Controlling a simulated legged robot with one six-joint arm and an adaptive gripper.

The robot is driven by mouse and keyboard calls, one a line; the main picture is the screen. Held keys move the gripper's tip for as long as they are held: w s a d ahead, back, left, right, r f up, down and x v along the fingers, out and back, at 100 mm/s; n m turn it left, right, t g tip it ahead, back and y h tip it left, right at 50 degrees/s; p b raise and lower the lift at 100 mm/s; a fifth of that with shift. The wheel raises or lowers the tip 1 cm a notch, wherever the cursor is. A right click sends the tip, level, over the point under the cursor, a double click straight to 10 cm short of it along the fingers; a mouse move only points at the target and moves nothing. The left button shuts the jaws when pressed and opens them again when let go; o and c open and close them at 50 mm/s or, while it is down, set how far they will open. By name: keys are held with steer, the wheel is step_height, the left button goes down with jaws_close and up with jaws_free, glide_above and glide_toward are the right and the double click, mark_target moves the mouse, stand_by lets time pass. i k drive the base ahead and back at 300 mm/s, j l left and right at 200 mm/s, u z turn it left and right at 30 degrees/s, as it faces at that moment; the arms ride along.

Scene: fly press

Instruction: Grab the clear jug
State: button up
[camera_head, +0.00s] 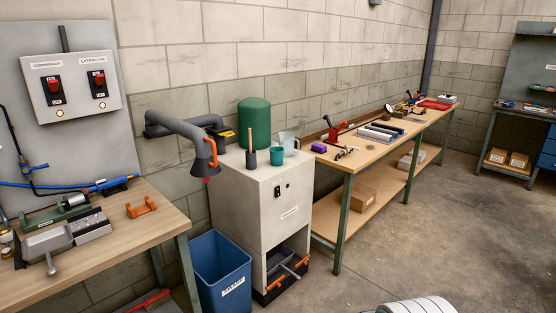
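A clear jug (287,138), pale and see-through, stands on top of the light grey cabinet (287,205), near its right back corner. A teal cup (277,157) stands just in front of it and partly hides its lower part. My gripper is not in view. A white rounded shape with dark lines shows at the bottom edge, and I cannot tell what it is.
A green cylinder (254,123) and a dark pot with a stick (251,157) share the cabinet top. A blue bin (221,270) stands at front left. Workbenches (165,220) flank the cabinet; the floor at right is clear.

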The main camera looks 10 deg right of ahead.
mark_target(286, 139)
steer(key=i+l, duration=0.25)
steer(key=i, duration=0.2)
steer(key=i+l+z, duration=0.1)
steer(key=i+l, duration=0.15)
steer(key=i, duration=0.2)
steer(key=i+l, duration=0.2)
steer(key=i, duration=0.25)
steer(key=i+l+z, duration=0.1)
steer(key=i, duration=0.35)
steer(key=i+l, duration=0.25)
steer(key=i, duration=0.2)
steer(key=i+u, duration=0.1)
steer(key=i, duration=0.5)
steer(key=j+u, duration=0.25)
steer(key=j, duration=0.2)
steer(key=i, duration=0.05)
